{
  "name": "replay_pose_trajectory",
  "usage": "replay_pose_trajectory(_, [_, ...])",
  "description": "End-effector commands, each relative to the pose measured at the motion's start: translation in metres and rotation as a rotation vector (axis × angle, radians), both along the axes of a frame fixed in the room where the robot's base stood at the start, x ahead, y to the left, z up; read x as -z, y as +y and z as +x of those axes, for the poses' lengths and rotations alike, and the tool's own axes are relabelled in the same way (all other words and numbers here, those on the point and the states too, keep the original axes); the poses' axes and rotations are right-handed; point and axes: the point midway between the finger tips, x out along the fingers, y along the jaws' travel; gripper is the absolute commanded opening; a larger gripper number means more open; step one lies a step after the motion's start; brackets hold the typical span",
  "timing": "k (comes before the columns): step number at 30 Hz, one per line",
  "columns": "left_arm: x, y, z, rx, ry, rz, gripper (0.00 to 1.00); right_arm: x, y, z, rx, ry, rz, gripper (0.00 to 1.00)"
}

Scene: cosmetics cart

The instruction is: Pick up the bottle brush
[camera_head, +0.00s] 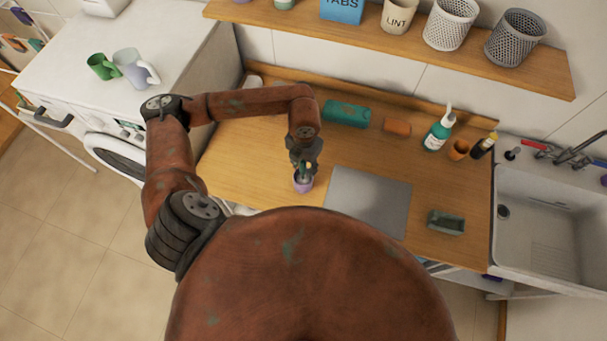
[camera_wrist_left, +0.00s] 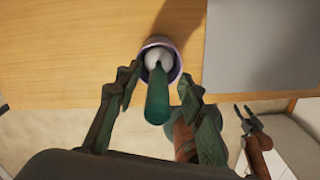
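The bottle brush has a green handle (camera_wrist_left: 158,95) and a pale head (camera_wrist_left: 158,57). It stands in a small purple-rimmed cup (camera_wrist_left: 177,70) on the wooden counter; the cup also shows in the head view (camera_head: 303,185). My left gripper (camera_head: 304,165) is above the cup. In the left wrist view its two fingers (camera_wrist_left: 163,92) are spread on either side of the handle, with gaps visible, so it is open. My right gripper (camera_wrist_left: 250,118) shows small at the right of the left wrist view, fingers apart and empty, away from the brush.
A grey mat (camera_head: 368,201) lies right of the cup. A grey-green dish (camera_head: 446,221) is near the sink (camera_head: 545,215). A shelf (camera_head: 400,40) hangs above.

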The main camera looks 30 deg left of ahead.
Motion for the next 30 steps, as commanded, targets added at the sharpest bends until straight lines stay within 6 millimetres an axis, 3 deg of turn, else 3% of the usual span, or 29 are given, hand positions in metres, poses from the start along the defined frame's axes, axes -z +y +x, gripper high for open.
replay_pose_trajectory(6, [0.021,0.001,-0.001,-0.002,0.002,0.0,0.36,-0.007,-0.001,0.002,-0.001,-0.002,-0.002,0.4])
replay_pose_trajectory(13, [0.022,0.002,-0.001,-0.003,0.001,0.0,0.36,-0.007,-0.001,0.012,-0.003,-0.014,0.0,0.4])
replay_pose_trajectory(30, [0.022,0.002,-0.001,-0.003,0.0,0.0,0.0,-0.007,0.0,0.012,-0.003,-0.015,0.0,0.4])
